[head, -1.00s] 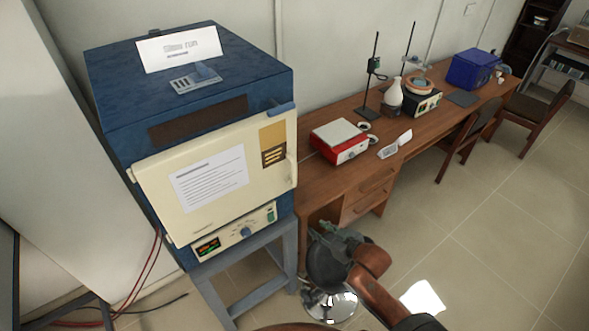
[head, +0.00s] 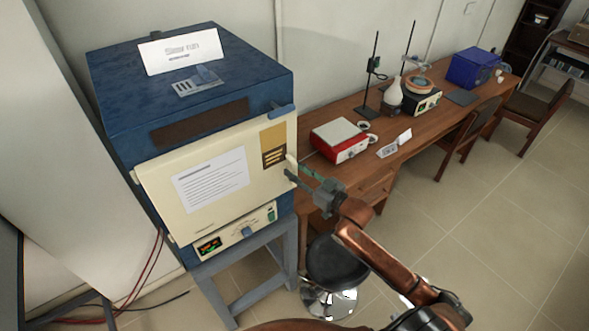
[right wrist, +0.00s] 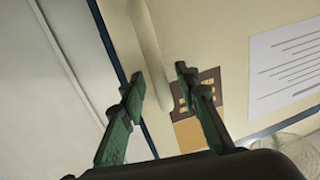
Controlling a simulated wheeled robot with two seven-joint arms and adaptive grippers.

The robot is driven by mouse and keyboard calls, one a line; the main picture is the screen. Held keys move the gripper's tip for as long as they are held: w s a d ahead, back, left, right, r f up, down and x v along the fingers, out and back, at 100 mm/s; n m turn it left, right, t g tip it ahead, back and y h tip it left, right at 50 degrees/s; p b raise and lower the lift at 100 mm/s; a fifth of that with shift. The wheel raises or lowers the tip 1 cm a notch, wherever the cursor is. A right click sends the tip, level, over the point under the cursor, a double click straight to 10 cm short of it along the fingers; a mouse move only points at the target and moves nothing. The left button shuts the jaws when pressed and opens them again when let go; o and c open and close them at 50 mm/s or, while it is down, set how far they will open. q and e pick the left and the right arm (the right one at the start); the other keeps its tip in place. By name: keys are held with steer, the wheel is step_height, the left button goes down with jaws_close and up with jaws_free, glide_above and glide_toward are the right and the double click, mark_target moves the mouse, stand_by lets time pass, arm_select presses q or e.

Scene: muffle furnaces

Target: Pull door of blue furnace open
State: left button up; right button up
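The blue furnace (head: 190,100) stands at left on a grey-blue stand. Its cream door (head: 218,178) looks shut against the body. The door has a pale vertical bar handle at its right edge, partly covered by my gripper in the head view. In the right wrist view the handle (right wrist: 148,40) runs down between the fingers. My right gripper (head: 298,172) is at the handle, with its green fingers (right wrist: 160,77) apart, one on each side of the bar. I see no grip on the handle. My left gripper is out of view.
A wooden desk (head: 375,185) with a red-and-white device (head: 340,140) and stands is to the right. A round dark stool (head: 335,262) stands below my right arm. Open tiled floor (head: 480,250) lies to the right.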

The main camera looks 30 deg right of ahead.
steer(key=shift+w+a, duration=0.1)
steer(key=shift+w, duration=0.2)
steer(key=shift+c, duration=0.5)
jaws_close()
